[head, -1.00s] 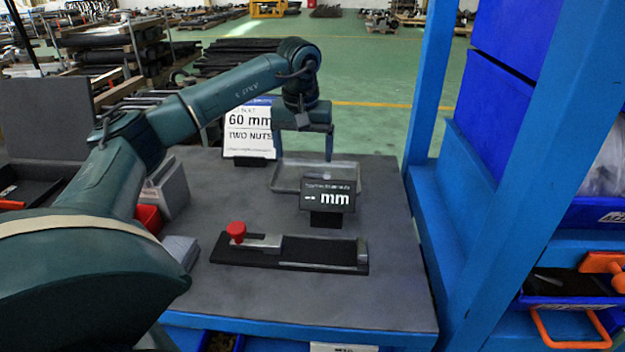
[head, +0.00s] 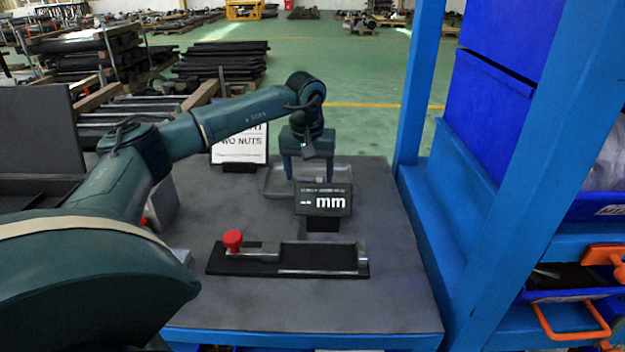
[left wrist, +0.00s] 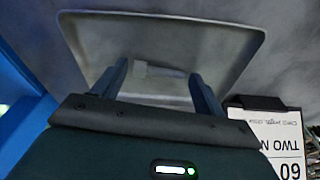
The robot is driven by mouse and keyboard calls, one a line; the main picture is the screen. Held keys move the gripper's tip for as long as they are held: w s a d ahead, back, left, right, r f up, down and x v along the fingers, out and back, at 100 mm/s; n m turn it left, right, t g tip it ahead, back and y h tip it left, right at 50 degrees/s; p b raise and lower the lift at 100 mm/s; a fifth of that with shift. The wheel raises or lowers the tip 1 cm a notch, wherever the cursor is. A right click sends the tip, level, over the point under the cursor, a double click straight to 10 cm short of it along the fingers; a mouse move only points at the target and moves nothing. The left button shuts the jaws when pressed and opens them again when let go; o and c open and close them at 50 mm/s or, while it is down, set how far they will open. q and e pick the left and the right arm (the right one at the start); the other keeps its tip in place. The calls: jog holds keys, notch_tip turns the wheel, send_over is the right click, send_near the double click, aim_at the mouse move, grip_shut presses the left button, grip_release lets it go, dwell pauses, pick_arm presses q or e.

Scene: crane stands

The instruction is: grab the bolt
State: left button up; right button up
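A small pale bolt (left wrist: 150,70) lies on the floor of the shallow grey metal tray (left wrist: 160,24) in the left wrist view. The tray also shows at the back of the table in the head view (head: 278,188). My left gripper (head: 308,178) points down over the tray. In the left wrist view its two fingers (left wrist: 158,86) stand apart, on either side of the bolt's place in the picture, with nothing between them held. In the head view the bolt is hidden or too small to see. My right gripper is not in view.
A small display (head: 323,200) reading "mm" stands just in front of the tray. A black fixture with a red knob (head: 233,240) lies nearer. A printed sign (head: 240,148) stands behind left. A blue rack (head: 425,75) edges the table's right. The front tabletop is clear.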

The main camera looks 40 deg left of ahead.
pick_arm(q)
jog(key=c, duration=0.7)
jog(key=shift+r, duration=0.1)
